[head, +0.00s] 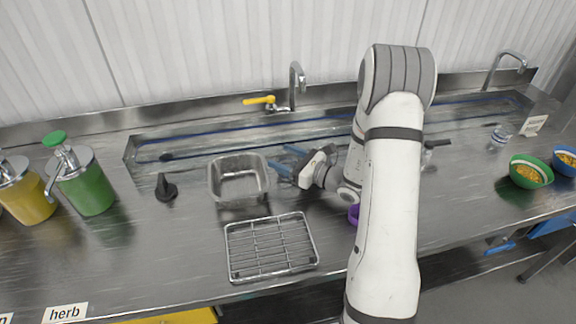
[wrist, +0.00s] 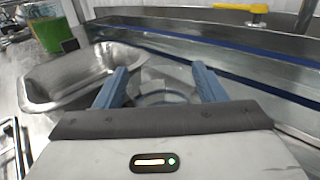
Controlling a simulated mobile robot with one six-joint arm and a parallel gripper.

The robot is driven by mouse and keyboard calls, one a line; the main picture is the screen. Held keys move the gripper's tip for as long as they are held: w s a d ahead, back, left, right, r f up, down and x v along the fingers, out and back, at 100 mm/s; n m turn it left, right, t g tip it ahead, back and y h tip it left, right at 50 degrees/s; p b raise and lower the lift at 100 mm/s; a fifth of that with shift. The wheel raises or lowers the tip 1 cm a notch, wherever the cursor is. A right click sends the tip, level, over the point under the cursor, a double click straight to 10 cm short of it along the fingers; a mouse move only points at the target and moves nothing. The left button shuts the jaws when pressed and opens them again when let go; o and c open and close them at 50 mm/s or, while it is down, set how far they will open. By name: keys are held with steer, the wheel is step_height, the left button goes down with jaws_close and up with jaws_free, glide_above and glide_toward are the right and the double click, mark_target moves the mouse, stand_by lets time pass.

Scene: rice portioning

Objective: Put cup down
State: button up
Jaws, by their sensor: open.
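My gripper (head: 281,159) is open, its blue fingers just right of the metal pan (head: 238,198), at the edge of the long recessed trough. In the wrist view, my gripper (wrist: 160,72) has a clear cup (wrist: 165,98) between its spread fingers. The cup is faint and see-through; I cannot tell whether either finger touches it. In the head view I cannot make this cup out. Another clear cup (head: 500,136) stands far right on the counter.
A wire rack (head: 270,247) lies in front of the pan, which also shows in the wrist view (wrist: 75,78). A black cone-shaped item (head: 165,188) and pump jars (head: 85,185) stand left. A faucet (head: 293,88) rises behind. Green (head: 530,171) and blue bowls (head: 566,161) are right.

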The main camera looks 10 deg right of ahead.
steer(key=shift+w+a, duration=0.5)
steer(key=shift+c, duration=0.3)
steer(key=c, duration=0.7)
steer(key=shift+c, duration=0.2)
steer(key=shift+r, duration=0.15)
